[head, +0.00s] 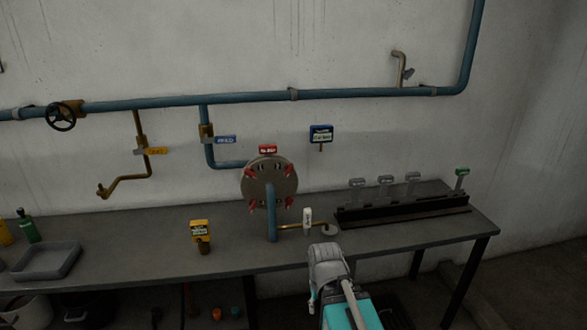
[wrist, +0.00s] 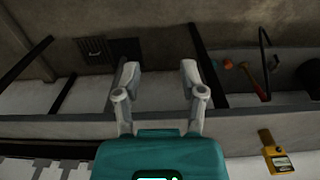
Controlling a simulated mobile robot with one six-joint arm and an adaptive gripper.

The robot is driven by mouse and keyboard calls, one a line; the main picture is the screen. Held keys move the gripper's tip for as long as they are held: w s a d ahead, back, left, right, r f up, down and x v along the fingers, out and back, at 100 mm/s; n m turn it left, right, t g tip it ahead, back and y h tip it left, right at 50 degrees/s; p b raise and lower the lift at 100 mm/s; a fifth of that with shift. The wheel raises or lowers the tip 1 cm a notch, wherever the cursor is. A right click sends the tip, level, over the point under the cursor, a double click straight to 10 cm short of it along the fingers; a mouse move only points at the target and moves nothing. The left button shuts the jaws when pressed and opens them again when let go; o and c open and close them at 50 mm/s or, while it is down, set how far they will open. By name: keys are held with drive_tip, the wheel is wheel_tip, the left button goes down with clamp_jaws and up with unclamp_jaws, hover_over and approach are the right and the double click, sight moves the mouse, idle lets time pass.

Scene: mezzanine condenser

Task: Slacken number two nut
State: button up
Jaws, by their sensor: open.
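A round grey flange cover (head: 269,188) stands upright above the bench on a blue pipe. Several red nuts sit around its face: upper left (head: 250,173), upper right (head: 289,171), lower left (head: 253,205) and lower right (head: 289,204). A red tag (head: 267,149) is at its top. I cannot read any number, so I cannot tell which nut is number two. My gripper (wrist: 160,72) is open and empty in the wrist view, apart from the flange. The flange and nuts are not in the wrist view.
The bench (head: 130,231) carries a yellow instrument (head: 200,231), a grey tray (head: 46,261), a white-tagged brass valve (head: 307,217) right of the flange and a dark rack (head: 402,209). Blue pipe (head: 240,98) runs along the wall.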

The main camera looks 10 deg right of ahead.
drive_tip(key=shift+w+a, duration=0.15)
drive_tip(key=shift+a, duration=0.1)
drive_tip(key=m+t, duration=0.6)
drive_tip(key=t, duration=1.2)
approach(290, 171)
drive_tip(key=s, duration=0.2)
drive_tip(key=shift+s+d+f, duration=0.1)
drive_tip(key=shift+s+d, duration=0.05)
drive_tip(key=shift+s, duration=0.15)
drive_tip(key=shift+w, duration=0.1)
drive_tip(key=w, duration=1.3)
drive_tip(key=shift+w, duration=0.35)
